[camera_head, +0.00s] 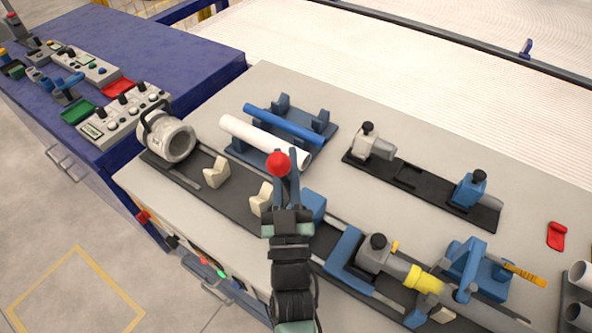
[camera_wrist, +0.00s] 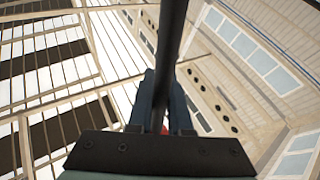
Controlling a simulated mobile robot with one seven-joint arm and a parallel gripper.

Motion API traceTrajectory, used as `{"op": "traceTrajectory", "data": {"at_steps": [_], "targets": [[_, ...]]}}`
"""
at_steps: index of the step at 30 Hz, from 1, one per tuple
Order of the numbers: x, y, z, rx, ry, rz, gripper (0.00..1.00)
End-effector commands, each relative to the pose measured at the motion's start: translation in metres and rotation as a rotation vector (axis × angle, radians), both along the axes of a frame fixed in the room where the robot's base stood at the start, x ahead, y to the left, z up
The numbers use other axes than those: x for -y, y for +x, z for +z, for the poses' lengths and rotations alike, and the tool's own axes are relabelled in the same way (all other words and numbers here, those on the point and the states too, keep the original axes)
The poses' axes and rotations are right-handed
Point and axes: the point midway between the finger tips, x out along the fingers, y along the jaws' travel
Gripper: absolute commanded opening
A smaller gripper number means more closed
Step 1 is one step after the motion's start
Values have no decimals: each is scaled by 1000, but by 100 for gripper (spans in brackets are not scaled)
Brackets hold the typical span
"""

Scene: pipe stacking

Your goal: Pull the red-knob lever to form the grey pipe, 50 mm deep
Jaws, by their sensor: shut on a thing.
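The red knob (camera_head: 278,163) shows at the tips of my gripper (camera_head: 286,183), over the near bench. In the wrist view, a dark lever rod (camera_wrist: 171,45) passes between the two blue fingers, with a sliver of red (camera_wrist: 164,130) low between them. My gripper is shut on the lever. The fingers and wrist hide the lever's base and part of the machine in the head view. A grey pipe (camera_head: 482,311) lies at the lower right, running out from a yellow collar (camera_head: 424,279) on the long black rail.
A white pipe (camera_head: 262,139) and a blue pipe (camera_head: 285,124) lie on a blue rack. A grey round chuck (camera_head: 168,137) stands at the rail's left end. Cream V-supports (camera_head: 215,172) stand along the rail. Another black rail fixture (camera_head: 425,182) is behind. Control boxes (camera_head: 123,114) are on the blue cabinet.

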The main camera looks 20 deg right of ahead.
Motion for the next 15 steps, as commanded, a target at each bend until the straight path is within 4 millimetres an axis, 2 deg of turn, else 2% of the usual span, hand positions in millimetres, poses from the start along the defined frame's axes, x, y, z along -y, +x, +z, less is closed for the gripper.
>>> {"op": "traceTrajectory", "data": {"at_steps": [1, 9, 15], "targets": [[-9, -5, -14, 23, -31, 6, 0], [-37, -27, -23, 136, -180, 6, 0], [-51, -38, -27, 197, -258, 6, 0]]}}
